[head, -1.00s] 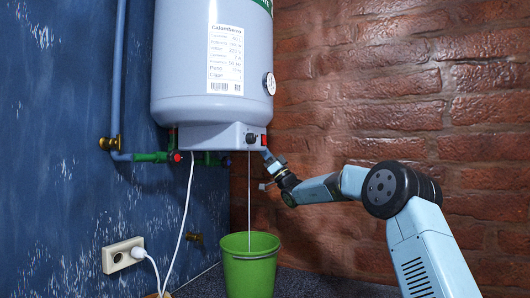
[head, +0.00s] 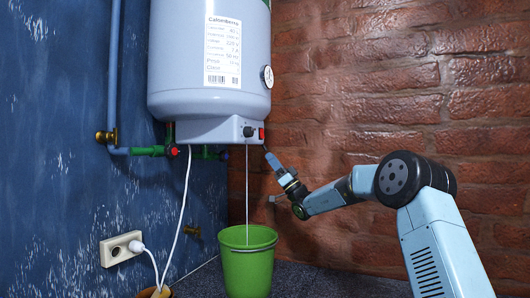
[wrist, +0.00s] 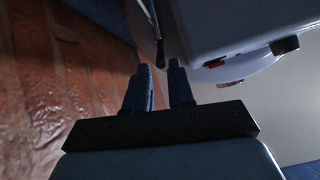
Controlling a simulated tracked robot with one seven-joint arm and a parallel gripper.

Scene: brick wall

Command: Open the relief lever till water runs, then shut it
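The white water heater (head: 205,60) hangs on the wall. A thin straight pale line, which looks like running water (head: 247,190), drops from its underside into the green bucket (head: 249,268). My gripper (head: 268,154) is just below and right of the heater's lower right corner. In the wrist view the two fingers of my gripper (wrist: 159,70) stand apart, with nothing seen clamped between them. A thin dark rod (wrist: 158,48), perhaps the relief lever, shows just past the fingertips. I cannot tell whether it touches them. The lever cannot be made out in the head view.
A black knob (head: 249,132) and a red switch (head: 261,133) sit on the heater's lower front. Pipes with a red-ended green valve (head: 172,151) run at left. A white cord leads to a wall socket (head: 121,249). The brick wall (head: 400,90) stands behind my arm.

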